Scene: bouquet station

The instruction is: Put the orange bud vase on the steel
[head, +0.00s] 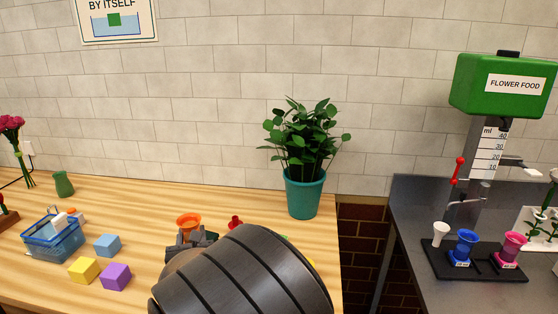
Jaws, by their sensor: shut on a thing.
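The orange bud vase (188,221) stands upright between the jaws of my gripper (190,238); only its flared orange top shows above the fingers. My gripper is shut on it, over the wooden table, and my own dark arm hides much of the hand and the vase's lower part. I cannot tell whether the vase touches the table. The steel (405,215) is the dark grey counter at the right, across a gap from the wooden table.
A teal pot with a plant (304,195) stands at the wooden table's right end. On the steel are a black rack (475,262) with white, blue and pink vessels and a green flower food dispenser (500,85). Several blocks and a blue basket (52,242) are left.

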